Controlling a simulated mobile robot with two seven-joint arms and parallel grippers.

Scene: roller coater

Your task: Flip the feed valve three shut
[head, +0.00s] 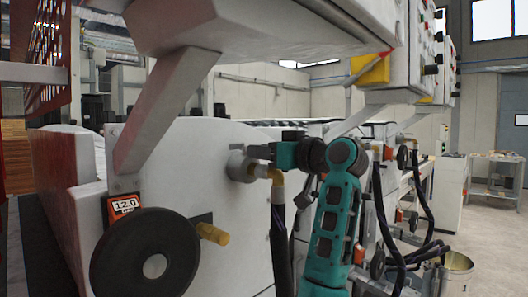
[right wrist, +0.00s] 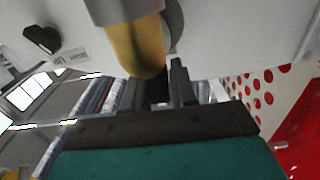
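A valve fitting with a grey round flange (head: 238,166) and a brass elbow (head: 266,172) sits on the white machine side, with a black hose (head: 279,235) hanging from it. No number on it is readable. My right gripper (head: 259,152) points left at this fitting, its dark fingers close by the elbow's top. In the right wrist view the brass elbow (right wrist: 137,48) hangs just in front of the fingers (right wrist: 163,88). Dark material shows between them; I cannot tell whether it is a valve handle or whether they touch it. My left gripper is out of view.
A black handwheel (head: 125,262) with an orange 12.0 counter (head: 123,206) stands at front left. A grey bracket arm (head: 165,110) and an overhanging housing (head: 215,28) are above. More hoses and fittings (head: 403,157) line the machine at right. Open floor lies at far right.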

